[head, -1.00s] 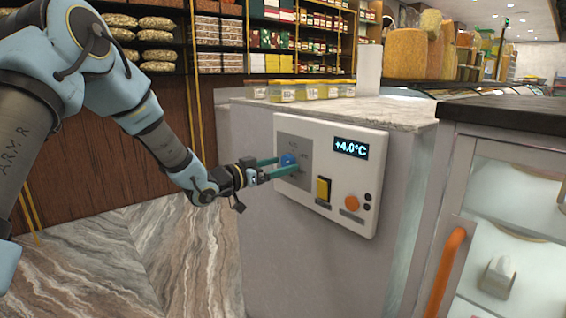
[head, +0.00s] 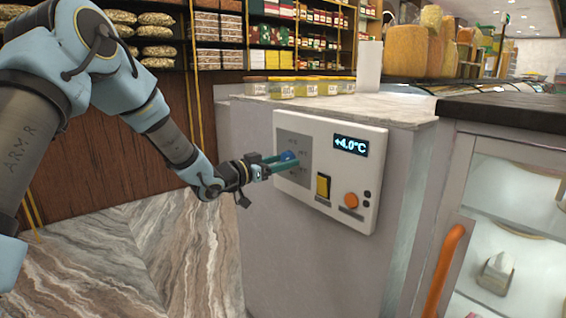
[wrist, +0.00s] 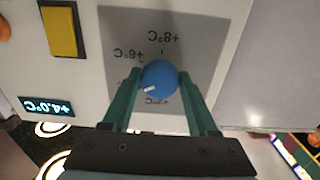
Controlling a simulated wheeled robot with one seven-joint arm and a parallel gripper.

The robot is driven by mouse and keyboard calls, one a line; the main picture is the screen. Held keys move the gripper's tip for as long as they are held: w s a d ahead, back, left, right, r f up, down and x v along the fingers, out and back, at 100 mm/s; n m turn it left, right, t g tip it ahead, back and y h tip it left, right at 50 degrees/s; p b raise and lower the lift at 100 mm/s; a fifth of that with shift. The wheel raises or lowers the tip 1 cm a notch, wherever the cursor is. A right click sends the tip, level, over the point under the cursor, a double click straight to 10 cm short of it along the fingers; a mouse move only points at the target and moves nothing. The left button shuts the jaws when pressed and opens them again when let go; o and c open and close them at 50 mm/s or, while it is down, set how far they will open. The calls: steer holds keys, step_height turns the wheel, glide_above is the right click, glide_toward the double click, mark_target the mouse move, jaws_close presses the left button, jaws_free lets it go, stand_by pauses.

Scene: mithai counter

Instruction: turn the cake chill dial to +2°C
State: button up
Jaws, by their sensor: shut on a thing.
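The blue cake chill dial (head: 289,156) is on the grey plate of a white control panel (head: 318,141). My gripper (head: 284,162) is shut on the dial, with one green finger on each side of it. In the wrist view the dial (wrist: 160,78) sits between the fingertips, and its white mark points to the lower left of that picture. The printed labels appear upside down there: +8°C and +6°C show, and a label below the dial is partly hidden. The display (head: 351,146) reads +4.0°C.
A yellow switch (head: 323,186) and an orange button (head: 351,200) are on the panel, right of the dial. The marble counter top (head: 400,109) is above the panel. A cabinet with an orange handle (head: 445,270) stands at the right. The floor at the left is clear.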

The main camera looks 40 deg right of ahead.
steer(key=c, duration=0.4)
steer(key=shift+n, duration=0.3)
steer(key=n+p, duration=0.3)
steer(key=n, duration=0.2)
steer(key=shift+r+n+p, duration=0.15)
steer(key=shift+n+p, duration=0.15)
steer(key=n+p, duration=0.2)
steer(key=n, duration=0.3)
steer(key=shift+n+p, duration=0.3)
steer(key=o, duration=1.4)
